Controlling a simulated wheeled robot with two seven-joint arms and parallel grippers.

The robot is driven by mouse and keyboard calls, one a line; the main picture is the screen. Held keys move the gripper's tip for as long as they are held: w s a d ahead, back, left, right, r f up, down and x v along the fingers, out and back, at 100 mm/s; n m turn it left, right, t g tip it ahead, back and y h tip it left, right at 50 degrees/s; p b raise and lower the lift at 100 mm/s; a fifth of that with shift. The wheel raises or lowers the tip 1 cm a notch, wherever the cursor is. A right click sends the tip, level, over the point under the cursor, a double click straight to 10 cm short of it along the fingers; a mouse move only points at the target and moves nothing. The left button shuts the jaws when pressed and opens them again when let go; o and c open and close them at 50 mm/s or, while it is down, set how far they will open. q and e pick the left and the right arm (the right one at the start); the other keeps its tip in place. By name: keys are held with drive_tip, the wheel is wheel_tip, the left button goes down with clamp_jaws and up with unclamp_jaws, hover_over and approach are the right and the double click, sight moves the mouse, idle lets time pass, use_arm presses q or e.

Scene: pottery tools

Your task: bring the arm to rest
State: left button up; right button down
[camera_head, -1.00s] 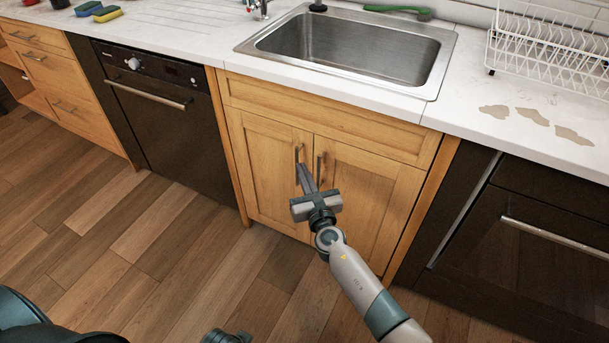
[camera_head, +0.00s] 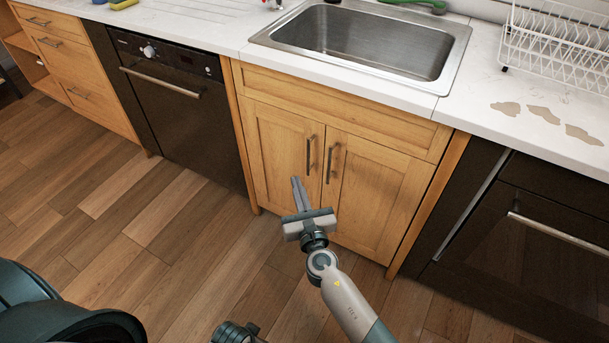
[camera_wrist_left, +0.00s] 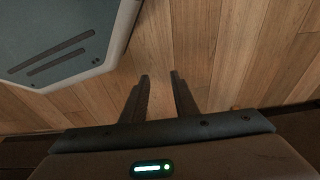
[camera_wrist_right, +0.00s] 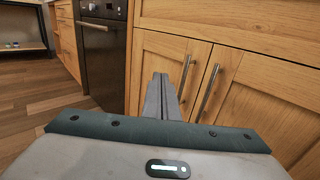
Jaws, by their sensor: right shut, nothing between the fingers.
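My right gripper (camera_head: 297,184) is shut and empty in front of the wooden sink cabinet (camera_head: 275,150). In the head view it points up and away, and its arm comes in from the bottom. In the right wrist view its fingers (camera_wrist_right: 160,82) lie together, left of the two door handles, with nothing between them. My left gripper (camera_wrist_left: 159,76) shows in the left wrist view with its fingers apart and nothing between them, above the wooden floor. In the head view I cannot make out the left gripper's fingers.
The cabinet's two doors are closed, with bar handles (camera_head: 308,157). A dark oven (camera_head: 185,110) stands left and another dark appliance (camera_head: 530,245) right. Above are a steel sink (camera_head: 370,45), a dish rack (camera_head: 555,45) and brown stains (camera_head: 545,115) on the counter. The floor (camera_head: 150,250) is clear.

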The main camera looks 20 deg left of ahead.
use_arm(q)
drive_tip(key=shift+s+f, duration=0.1)
drive_tip(key=shift+f, duration=0.1)
use_arm(e)
drive_tip(key=shift+s+a, duration=0.1)
drive_tip(key=shift+s, duration=0.4)
